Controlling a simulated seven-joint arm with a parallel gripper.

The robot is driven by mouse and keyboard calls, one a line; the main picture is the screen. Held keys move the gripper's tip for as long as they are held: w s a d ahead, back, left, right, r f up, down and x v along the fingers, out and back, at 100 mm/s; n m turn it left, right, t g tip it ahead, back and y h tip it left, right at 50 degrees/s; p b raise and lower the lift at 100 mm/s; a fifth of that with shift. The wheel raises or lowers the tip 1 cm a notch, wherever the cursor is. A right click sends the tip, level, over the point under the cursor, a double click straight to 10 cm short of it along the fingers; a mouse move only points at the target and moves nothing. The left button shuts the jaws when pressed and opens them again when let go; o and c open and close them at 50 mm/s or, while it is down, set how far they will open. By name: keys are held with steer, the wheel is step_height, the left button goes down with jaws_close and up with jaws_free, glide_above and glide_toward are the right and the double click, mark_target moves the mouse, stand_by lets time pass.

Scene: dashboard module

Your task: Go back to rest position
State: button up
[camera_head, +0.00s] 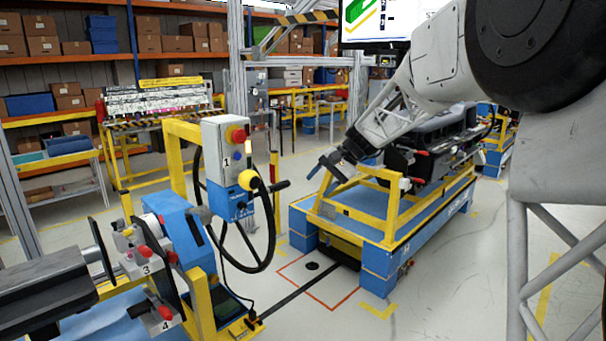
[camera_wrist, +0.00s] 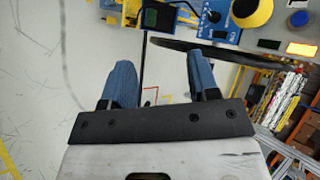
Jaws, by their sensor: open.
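My gripper (camera_head: 328,167) is at the end of my arm, which reaches in from the upper right in the head view. It is held in the air in front of the yellow frame of the blue cart, right of the steering wheel. In the wrist view my gripper (camera_wrist: 160,88) shows two blue fingers spread apart with nothing between them, only floor beyond. The black steering wheel (camera_head: 264,237) stands on the yellow and blue station; its rim also crosses the wrist view (camera_wrist: 215,52), past the fingers.
A control box (camera_head: 222,160) with a red button stands beside the wheel. The blue cart (camera_head: 378,258) with a yellow frame carries a dark dashboard module (camera_head: 440,135). A numbered button panel (camera_head: 148,268) is at lower left. Open floor (camera_head: 345,318) lies between station and cart.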

steer(key=s+d+n+t+h, duration=0.1)
steer(key=s+d+h, duration=0.15)
steer(key=s, duration=0.95)
steer(key=s+d+h, duration=0.2)
steer(key=s+d, duration=0.2)
steer(key=s, duration=0.8)
steer(key=s+d+f+h, duration=0.1)
steer(key=s+d+f, duration=0.1)
steer(key=s, duration=0.5)
steer(key=s+d+f+n+t+h, duration=0.1)
steer(key=s+d+f+h, duration=0.1)
steer(key=s, duration=0.6)
steer(key=s+d+f+n+t+h, duration=0.1)
steer(key=s+d+f, duration=0.2)
steer(key=s, duration=0.5)
steer(key=shift+f, duration=0.75)
